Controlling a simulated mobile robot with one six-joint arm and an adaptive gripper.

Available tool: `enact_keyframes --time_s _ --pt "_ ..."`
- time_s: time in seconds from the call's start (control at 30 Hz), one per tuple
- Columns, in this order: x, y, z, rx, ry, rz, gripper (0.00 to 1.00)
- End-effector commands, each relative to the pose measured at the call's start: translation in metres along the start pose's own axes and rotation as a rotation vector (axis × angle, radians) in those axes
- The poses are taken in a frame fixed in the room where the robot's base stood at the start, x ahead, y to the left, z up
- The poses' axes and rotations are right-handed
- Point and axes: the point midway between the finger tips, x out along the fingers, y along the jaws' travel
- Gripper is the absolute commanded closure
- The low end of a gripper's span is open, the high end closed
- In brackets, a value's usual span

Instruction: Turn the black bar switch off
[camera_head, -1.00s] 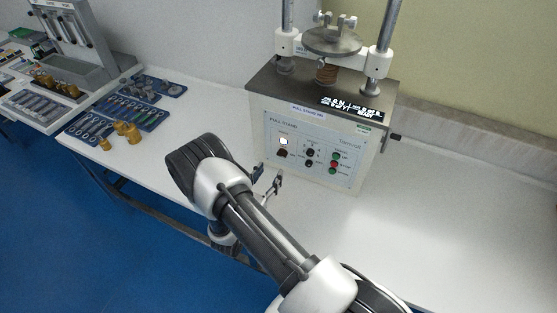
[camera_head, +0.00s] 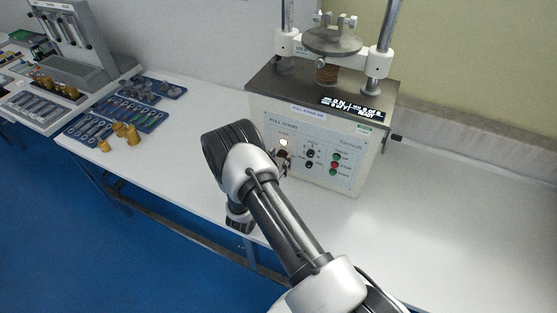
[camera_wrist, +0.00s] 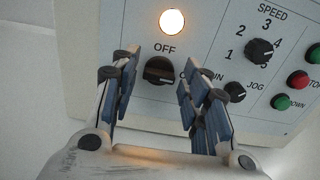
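The black bar switch (camera_wrist: 159,70) is on the front panel of the pull stand, under a glowing round lamp (camera_wrist: 172,22) and the word OFF. Its bar looks roughly crosswise in the wrist view. A label to its right is partly hidden by a finger. My gripper (camera_wrist: 162,80) is open and empty, with its blue-padded fingers to the left and right of the switch in that view. Contact with the switch is not visible. In the head view my gripper (camera_head: 281,163) is in front of the lower left of the panel and covers the switch.
The panel also has a speed knob (camera_wrist: 262,51), a jog knob (camera_wrist: 235,91) and red and green buttons (camera_head: 335,165) to the right. The pull stand (camera_head: 262,100) stands on a white table (camera_head: 440,220). Trays of metal parts (camera_head: 115,112) lie to the left.

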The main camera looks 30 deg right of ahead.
Motion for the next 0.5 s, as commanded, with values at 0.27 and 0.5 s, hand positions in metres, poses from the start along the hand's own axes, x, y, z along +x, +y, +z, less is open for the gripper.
enact_keyframes --time_s 0.27,0.5 --pt "-0.0002 -0.0001 -0.0001 0.000 0.000 0.000 0.79" --pt "-0.0002 -0.0001 -0.0002 0.000 0.000 0.000 0.94"
